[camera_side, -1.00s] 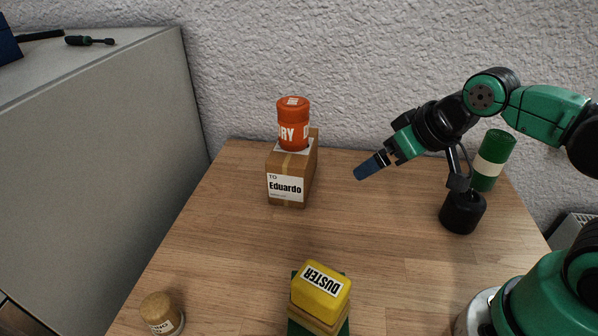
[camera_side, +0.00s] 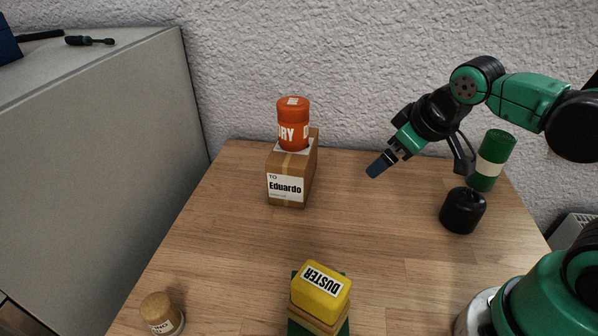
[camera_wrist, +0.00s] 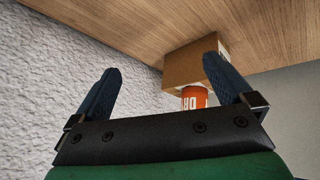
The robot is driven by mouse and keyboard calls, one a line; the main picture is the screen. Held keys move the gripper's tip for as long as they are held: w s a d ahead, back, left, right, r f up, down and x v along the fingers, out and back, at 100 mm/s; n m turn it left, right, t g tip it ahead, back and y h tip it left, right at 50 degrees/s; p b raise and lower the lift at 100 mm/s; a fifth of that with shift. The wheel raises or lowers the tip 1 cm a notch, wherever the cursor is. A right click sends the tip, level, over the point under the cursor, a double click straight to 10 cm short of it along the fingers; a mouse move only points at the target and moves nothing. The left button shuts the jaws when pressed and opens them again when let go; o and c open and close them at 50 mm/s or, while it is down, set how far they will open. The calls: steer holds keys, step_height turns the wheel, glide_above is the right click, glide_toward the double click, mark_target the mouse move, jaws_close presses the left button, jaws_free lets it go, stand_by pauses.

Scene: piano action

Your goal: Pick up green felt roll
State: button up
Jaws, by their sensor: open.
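The green felt roll (camera_side: 493,160) is a green cylinder with a pale band. It stands upright at the back right of the table in the side view, behind the black round weight and partly behind my arm. My gripper (camera_side: 377,169) hangs above the table, to the left of the roll and apart from it, its blue fingers pointing down and left. In the wrist view my gripper (camera_wrist: 168,85) has its two blue fingers spread apart with nothing between them. The roll does not show in the wrist view.
A cardboard box (camera_side: 293,180) labelled Eduardo carries an orange can (camera_side: 293,124) at the back. A black knobbed weight (camera_side: 462,211) stands before the roll. A yellow duster block (camera_side: 320,291) and a cork-like cylinder (camera_side: 161,313) are in front. The table's middle (camera_side: 340,225) is clear.

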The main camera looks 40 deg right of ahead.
mark_target(487, 141)
steer(key=s+d+f+n+g+h, duration=0.1)
steer(key=d+n+g+h, duration=0.2)
steer(key=d, duration=0.4)
steer(key=s+d+f+n+g+h, duration=0.1)
steer(key=d+n+g+h, duration=0.2)
steer(key=d+g, duration=0.2)
steer(key=d+f+n+g+h, duration=0.1)
steer(key=d+n+g+h, duration=0.2)
steer(key=d, duration=0.6)
steer(key=shift+s+d+f+g+h, duration=0.3)
steer(key=shift+s+d+g+h, duration=0.1)
steer(key=shift+g, duration=0.4)
steer(key=shift+s+d+f+n+g, duration=0.2)
steer(key=shift+s+d+n+g, duration=0.1)
steer(key=shift+s+d+g, duration=0.15)
steer(key=x, duration=0.5)
steer(key=shift+w, duration=0.1)
steer(key=c, duration=1.2)
steer(key=shift+r, duration=0.1)
steer(key=shift+c, duration=0.2)
